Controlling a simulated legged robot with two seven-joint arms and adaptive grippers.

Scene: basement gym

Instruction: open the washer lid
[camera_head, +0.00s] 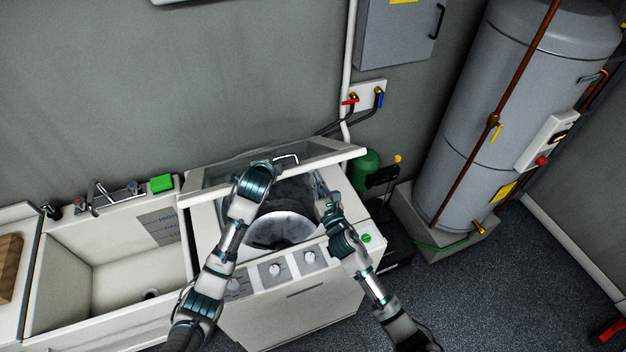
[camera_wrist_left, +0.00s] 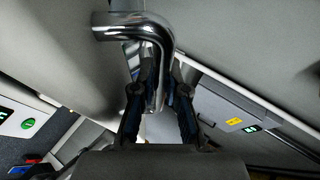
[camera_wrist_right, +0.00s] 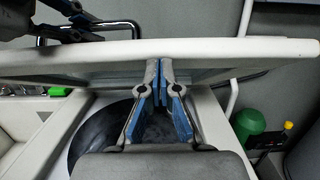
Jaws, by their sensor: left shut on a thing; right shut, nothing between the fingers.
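The white washer (camera_head: 300,295) stands in the middle of the head view. Its lid (camera_head: 325,157) is raised at a slant, and the dark drum opening (camera_head: 285,228) shows below. My left gripper (camera_head: 272,167) is at the lid's metal handle (camera_head: 290,157). In the left wrist view, my left gripper's fingers (camera_wrist_left: 160,95) are shut around the bent chrome handle (camera_wrist_left: 150,38). My right gripper (camera_head: 319,185) is over the opening, below the lid's right part. In the right wrist view, its fingers (camera_wrist_right: 165,75) are shut and empty, tips against or very near the lid edge (camera_wrist_right: 240,52).
A sink (camera_head: 110,255) with a tap and a green sponge (camera_head: 162,183) adjoins the washer's left side. A green bottle (camera_head: 366,170) stands to its right rear, near a grey water tank (camera_head: 480,120). Hoses and a pipe run up the wall behind.

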